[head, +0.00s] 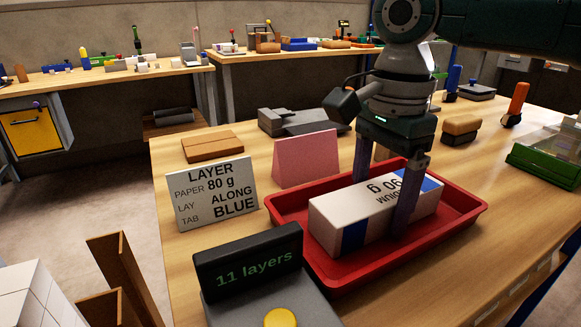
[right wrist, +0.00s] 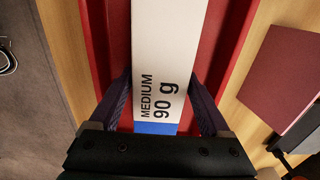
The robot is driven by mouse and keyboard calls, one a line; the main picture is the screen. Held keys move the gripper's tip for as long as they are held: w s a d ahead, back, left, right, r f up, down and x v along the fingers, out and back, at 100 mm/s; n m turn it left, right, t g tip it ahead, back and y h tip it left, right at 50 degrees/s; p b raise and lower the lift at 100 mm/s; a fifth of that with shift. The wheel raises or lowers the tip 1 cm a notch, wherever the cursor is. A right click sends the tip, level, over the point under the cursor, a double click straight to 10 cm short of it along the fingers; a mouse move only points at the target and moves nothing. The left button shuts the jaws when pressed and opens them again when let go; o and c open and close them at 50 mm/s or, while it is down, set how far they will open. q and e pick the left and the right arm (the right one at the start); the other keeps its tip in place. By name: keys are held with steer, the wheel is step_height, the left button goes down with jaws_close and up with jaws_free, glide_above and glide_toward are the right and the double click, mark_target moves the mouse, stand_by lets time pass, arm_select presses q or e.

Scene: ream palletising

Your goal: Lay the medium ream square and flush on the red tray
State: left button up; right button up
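The medium ream (head: 345,217) is a long white block with blue bands, printed "MEDIUM 90 g". It lies lengthwise within the red tray (head: 457,228), its sides roughly in line with the tray's long sides. I cannot tell whether its underside touches the tray floor. My right gripper (head: 385,205) comes down from above with one finger on each long side of the ream. In the right wrist view its fingers (right wrist: 160,88) appear pressed against both sides of the ream (right wrist: 168,50), near the printed end. My left gripper is not in view.
A sign (head: 215,193) reads "LAYER PAPER 80 g LAY ALONG TAB BLUE". A pink card (head: 306,159) stands behind the tray. A display (head: 250,263) with a yellow button reads "11 layers" in front. A green container (head: 545,158) stands at right. Brown blocks (head: 212,146) lie at back left.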

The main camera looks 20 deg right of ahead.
mark_target(380, 191)
steer(key=shift+o, duration=1.2)
steer(key=shift+r, duration=0.1)
step_height(380, 191, up, 12)
steer(key=p, duration=0.2)
